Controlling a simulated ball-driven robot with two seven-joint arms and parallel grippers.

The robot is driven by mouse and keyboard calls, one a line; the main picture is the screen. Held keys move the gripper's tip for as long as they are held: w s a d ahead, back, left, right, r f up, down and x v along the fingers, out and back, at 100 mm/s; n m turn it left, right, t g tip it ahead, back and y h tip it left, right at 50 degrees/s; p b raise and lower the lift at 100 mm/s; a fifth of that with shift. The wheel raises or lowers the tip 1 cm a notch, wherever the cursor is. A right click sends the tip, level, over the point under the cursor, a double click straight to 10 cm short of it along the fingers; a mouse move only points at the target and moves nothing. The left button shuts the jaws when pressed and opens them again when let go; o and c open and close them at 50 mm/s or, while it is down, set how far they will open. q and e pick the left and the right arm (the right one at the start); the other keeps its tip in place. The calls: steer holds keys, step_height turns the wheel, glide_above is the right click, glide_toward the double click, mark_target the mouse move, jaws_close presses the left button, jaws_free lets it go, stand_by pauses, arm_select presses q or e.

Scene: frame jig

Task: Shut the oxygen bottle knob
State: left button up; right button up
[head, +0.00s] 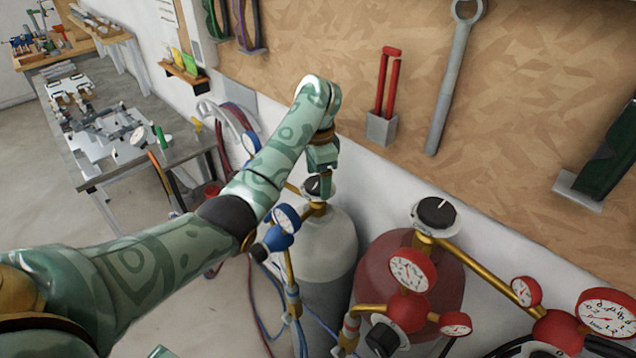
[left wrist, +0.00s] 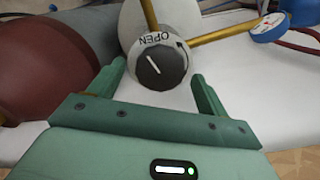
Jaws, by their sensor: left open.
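The oxygen bottle, grey-white with a blue regulator, (head: 325,245) stands against the wall in the head view. Its black knob (head: 311,186) is on top, partly hidden by my left gripper (head: 320,188). In the left wrist view the knob (left wrist: 160,66) has a white pointer line and a white collar reading OPEN. My left gripper (left wrist: 158,74) is open, its two green fingers on either side of the knob, with a visible gap on each side. Whether the fingertips reach down to the knob's depth is unclear. My right gripper is not in view.
A red bottle (head: 450,275) with its own black knob (head: 436,212) and red gauges stands to the right. The blue gauge (head: 286,219) and brass pipes sit close to my left arm. A metal workbench (head: 110,125) is at left.

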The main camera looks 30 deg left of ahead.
arm_select(q)
steer(key=shift+f, duration=0.4)
steer(key=c, duration=1)
steer(key=shift+m, duration=0.3)
